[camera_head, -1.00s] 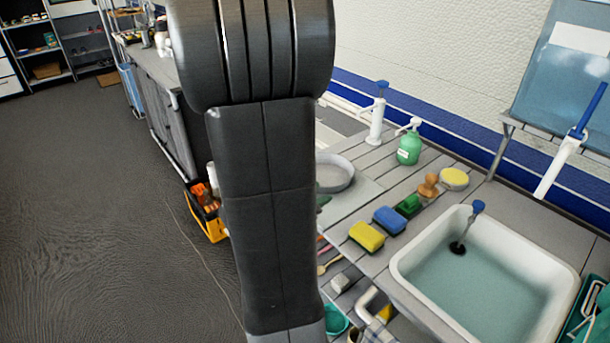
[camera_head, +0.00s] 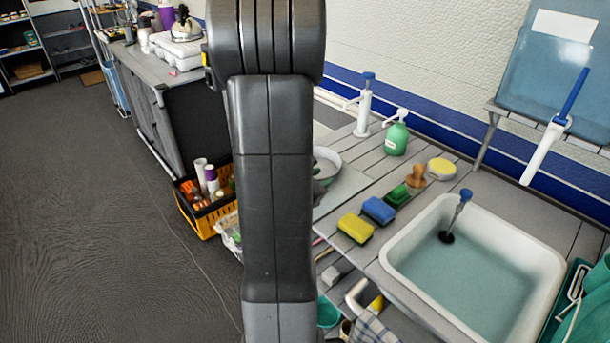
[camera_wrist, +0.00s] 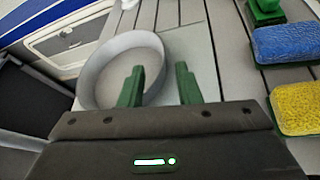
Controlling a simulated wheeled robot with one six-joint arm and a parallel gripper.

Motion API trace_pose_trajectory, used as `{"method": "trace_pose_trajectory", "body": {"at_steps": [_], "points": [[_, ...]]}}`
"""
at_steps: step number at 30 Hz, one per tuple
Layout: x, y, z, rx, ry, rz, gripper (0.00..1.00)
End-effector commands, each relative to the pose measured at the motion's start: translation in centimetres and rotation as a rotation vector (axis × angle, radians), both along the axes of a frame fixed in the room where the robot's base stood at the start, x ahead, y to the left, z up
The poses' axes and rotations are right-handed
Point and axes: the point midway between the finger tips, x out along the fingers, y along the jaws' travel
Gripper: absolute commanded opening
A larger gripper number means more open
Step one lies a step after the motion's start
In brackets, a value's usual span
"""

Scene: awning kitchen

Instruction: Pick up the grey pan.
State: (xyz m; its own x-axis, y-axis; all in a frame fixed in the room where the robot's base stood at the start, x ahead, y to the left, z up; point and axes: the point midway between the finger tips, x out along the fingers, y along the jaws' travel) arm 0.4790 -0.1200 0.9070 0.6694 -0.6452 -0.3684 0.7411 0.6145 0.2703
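The grey pan (camera_wrist: 118,66) is round and shallow and sits upright on the grey slatted counter in the wrist view. In the head view the pan (camera_head: 331,160) is partly hidden behind my arm. My gripper (camera_wrist: 160,80) is open, with two green fingers spread apart. In the wrist view the left finger overlaps the pan's inside and the right finger is over the counter outside it, with the pan's near right wall between them. I cannot tell how deep the fingers are or whether they touch the pan.
A yellow sponge (camera_head: 356,228), a blue sponge (camera_head: 379,210) and a green brush (camera_head: 397,195) lie right of the pan. A white sink (camera_head: 470,265) with water is farther right. A green soap bottle (camera_head: 397,138) and a white dispenser (camera_head: 364,110) stand behind. A yellow crate (camera_head: 203,220) is on the floor left.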

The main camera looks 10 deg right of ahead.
Motion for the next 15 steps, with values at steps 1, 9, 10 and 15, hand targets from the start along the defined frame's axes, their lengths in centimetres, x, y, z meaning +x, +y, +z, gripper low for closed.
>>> {"method": "trace_pose_trajectory", "body": {"at_steps": [1,9,10,15], "points": [[0.2,-0.3,-0.2,0.000,0.001,-0.002,0.30],[2.3,-2.7,-1.4,-0.001,0.002,-0.002,0.30],[2.5,-2.9,-1.6,0.000,0.001,-0.003,0.30],[3.2,-3.5,-1.9,-0.001,0.000,-0.001,0.30]]}}
